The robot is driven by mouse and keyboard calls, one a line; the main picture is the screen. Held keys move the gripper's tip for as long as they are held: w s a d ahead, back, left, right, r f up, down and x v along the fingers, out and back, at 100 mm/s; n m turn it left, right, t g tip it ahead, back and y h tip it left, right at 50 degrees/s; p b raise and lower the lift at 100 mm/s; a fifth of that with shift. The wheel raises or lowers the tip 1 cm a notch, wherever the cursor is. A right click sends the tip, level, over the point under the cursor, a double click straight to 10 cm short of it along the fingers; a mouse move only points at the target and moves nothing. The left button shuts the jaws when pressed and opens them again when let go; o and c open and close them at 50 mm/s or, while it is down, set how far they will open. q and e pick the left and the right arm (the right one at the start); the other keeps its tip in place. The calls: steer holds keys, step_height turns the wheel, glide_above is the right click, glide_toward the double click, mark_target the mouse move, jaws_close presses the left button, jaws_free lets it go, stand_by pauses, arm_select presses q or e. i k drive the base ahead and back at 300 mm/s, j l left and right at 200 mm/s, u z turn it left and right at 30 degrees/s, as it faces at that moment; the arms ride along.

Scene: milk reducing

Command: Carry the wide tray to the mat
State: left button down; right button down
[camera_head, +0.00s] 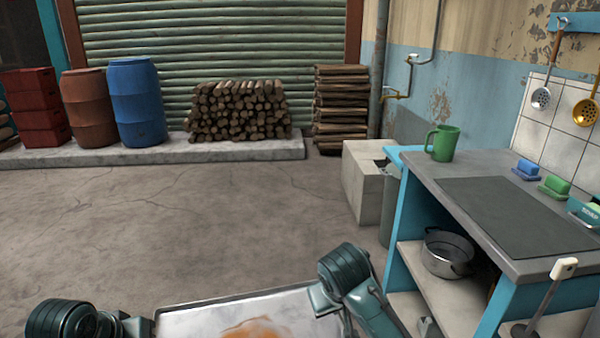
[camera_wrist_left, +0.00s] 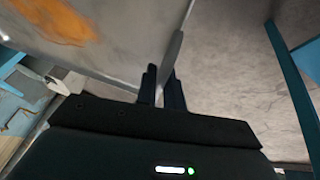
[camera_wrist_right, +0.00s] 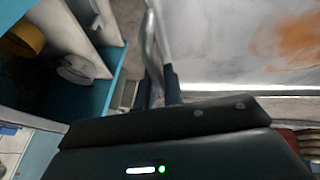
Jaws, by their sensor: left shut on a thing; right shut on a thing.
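The wide tray (camera_head: 190,322) is a pale metal tray with an orange-brown stain, at the bottom middle of the head view, its near part cut off. In the left wrist view, my left gripper (camera_wrist_left: 163,88) is shut on one edge of the tray (camera_wrist_left: 125,35). In the right wrist view, my right gripper (camera_wrist_right: 162,88) is shut on the opposite edge of the tray (camera_wrist_right: 215,45). The tray is held in front of me, left of the counter. The mat (camera_head: 515,215) is a flat dark grey rectangle on the counter top, bare.
A pot (camera_head: 448,252) sits on the shelf below. A pale block (camera_head: 362,180) stands beyond the counter. Open floor (camera_head: 190,220) lies ahead.

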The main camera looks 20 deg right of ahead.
mark_target(500, 208)
steer(key=i, duration=1.7)
steer(key=i+j+z, duration=0.15)
steer(key=i, duration=0.55)
steer(key=z, duration=2.7)
steer(key=i+j, duration=0.05)
